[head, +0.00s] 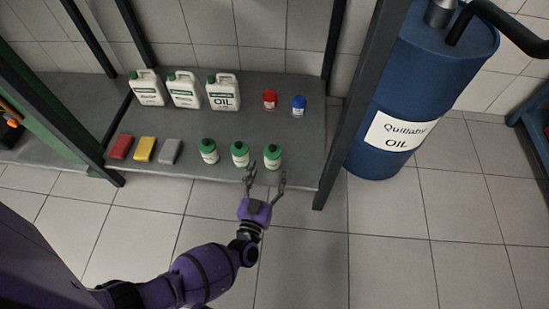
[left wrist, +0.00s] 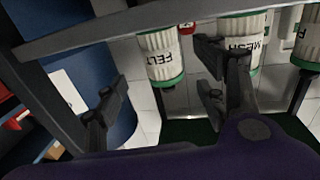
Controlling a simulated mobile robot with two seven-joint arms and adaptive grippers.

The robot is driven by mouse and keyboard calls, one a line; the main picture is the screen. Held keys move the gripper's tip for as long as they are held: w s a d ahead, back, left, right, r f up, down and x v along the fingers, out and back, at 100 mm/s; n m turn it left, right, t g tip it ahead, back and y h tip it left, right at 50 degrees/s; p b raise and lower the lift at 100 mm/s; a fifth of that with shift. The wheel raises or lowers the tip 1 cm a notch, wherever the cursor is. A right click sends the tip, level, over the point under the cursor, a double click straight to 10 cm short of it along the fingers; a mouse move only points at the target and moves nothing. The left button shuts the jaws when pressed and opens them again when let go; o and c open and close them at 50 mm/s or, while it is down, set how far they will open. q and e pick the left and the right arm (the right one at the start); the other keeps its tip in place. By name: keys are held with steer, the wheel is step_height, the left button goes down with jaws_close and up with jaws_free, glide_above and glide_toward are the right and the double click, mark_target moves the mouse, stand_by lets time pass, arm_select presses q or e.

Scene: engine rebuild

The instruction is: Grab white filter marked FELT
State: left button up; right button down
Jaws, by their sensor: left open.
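The white filter marked FELT (left wrist: 162,58) has a ribbed body and a green end, and its lettering shows in the left wrist view. By its place on the barrel side, it is the rightmost of the white-and-green filters in the head view (head: 272,158), at the shelf's front edge. My left gripper (head: 266,176) is open and empty just in front of it. In the left wrist view the fingers of my left gripper (left wrist: 157,88) stand apart, with the FELT filter between them in the picture and farther off. My right gripper is not in view.
The filter marked MESH (left wrist: 243,42) is next to FELT, behind one finger in the wrist view. A third filter (head: 208,151) stands left. White jugs (head: 223,94), red (head: 269,98) and blue (head: 298,105) containers stand behind. A shelf post (head: 350,100) and blue barrel (head: 385,95) are right.

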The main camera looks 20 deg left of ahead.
mark_target(270, 164)
arm_select(q)
steer(key=w+b, duration=0.1)
steer(key=w, duration=0.1)
steer(key=w+b, duration=0.1)
steer(key=w, duration=0.1)
steer(key=w+a+b, duration=0.1)
steer(key=w, duration=0.1)
steer(key=shift+w+a+f, duration=0.1)
steer(key=shift+w+f, duration=0.15)
steer(key=shift+w, duration=0.05)
steer(key=shift+w+b, duration=0.2)
steer(key=shift+b, duration=0.1)
steer(key=shift+c, duration=0.5)
steer(key=c, duration=1.3)
steer(key=shift+o, duration=0.2)
steer(key=shift+r+p, duration=0.15)
steer(key=shift+p, duration=0.15)
